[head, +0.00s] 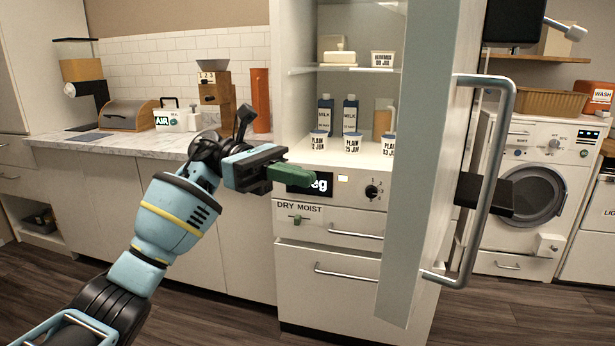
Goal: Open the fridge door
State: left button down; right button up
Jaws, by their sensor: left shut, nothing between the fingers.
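The fridge door (418,170) stands open, swung out toward me and seen nearly edge-on. Its long grey bar handle (498,150) is on the right-hand face. The lit fridge interior (362,88) shows to the left of the door, with bottles and tubs on its shelves. My left gripper (302,178) has green fingers that are shut and empty. It appears in front of the control panel below the fridge compartment, left of the door and apart from it. My right gripper is not in view.
A marble counter (150,143) with a bread box (127,114) and an orange cylinder (260,100) lies at left. A washing machine (530,190) stands at right behind the door. A dark flat piece (485,194) shows by the handle; I cannot tell what it is.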

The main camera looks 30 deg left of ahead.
pick_arm(q)
jog(key=d+p, duration=0.1)
jog(key=d, duration=1)
jog(key=shift+s+d+p, duration=0.25)
jog(key=shift+d+p, duration=0.05)
jog(key=shift+p, duration=0.05)
